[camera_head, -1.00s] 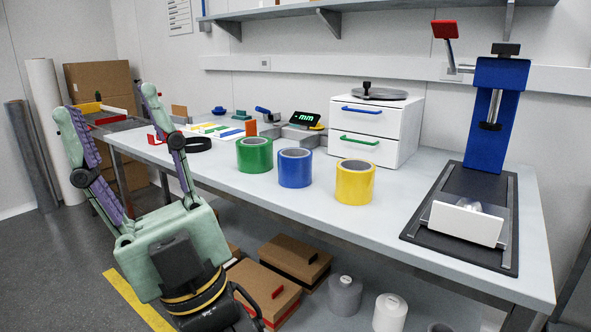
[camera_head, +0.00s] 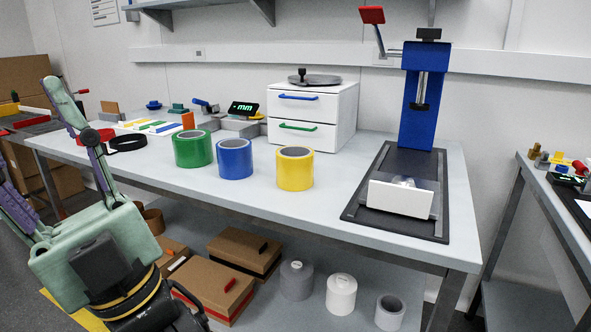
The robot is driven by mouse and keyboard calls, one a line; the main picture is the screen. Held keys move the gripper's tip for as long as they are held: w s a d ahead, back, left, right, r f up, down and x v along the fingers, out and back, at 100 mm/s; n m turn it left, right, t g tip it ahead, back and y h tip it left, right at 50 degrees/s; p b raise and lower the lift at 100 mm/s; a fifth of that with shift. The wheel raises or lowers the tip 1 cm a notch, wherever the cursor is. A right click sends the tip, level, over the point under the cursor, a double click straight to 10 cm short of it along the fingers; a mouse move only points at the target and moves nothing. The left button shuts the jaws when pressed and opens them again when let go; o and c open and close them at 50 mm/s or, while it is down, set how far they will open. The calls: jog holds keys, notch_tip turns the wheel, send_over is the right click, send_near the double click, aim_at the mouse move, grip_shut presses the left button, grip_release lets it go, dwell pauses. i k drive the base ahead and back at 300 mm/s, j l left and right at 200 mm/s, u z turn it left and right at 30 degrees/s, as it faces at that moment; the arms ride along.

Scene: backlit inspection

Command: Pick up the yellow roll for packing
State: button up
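The yellow roll (camera_head: 295,171) stands upright on the grey workbench (camera_head: 330,225), near its front edge. It is at the right end of a row with a blue roll (camera_head: 235,162) and a green roll (camera_head: 193,151). My gripper (camera_head: 55,150) is at the left edge of the view, in front of the bench. Its green and purple fingers are spread wide with nothing between them, and one finger is partly cut off by the picture edge. The gripper is well to the left of the yellow roll and apart from it.
A blue press (camera_head: 424,95) on a black base stands at the bench's right end. A white drawer unit (camera_head: 340,118) stands behind the rolls. Cardboard boxes (camera_head: 244,250) and several grey and white rolls (camera_head: 341,294) are below. Another table (camera_head: 560,215) is at right. Bench space right of the yellow roll is clear.

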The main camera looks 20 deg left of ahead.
aim_at(294, 164)
jog(key=u, duration=0.6)
jog(key=i+j+u, duration=0.1)
jog(key=u, duration=0.95)
jog(key=i, duration=0.3)
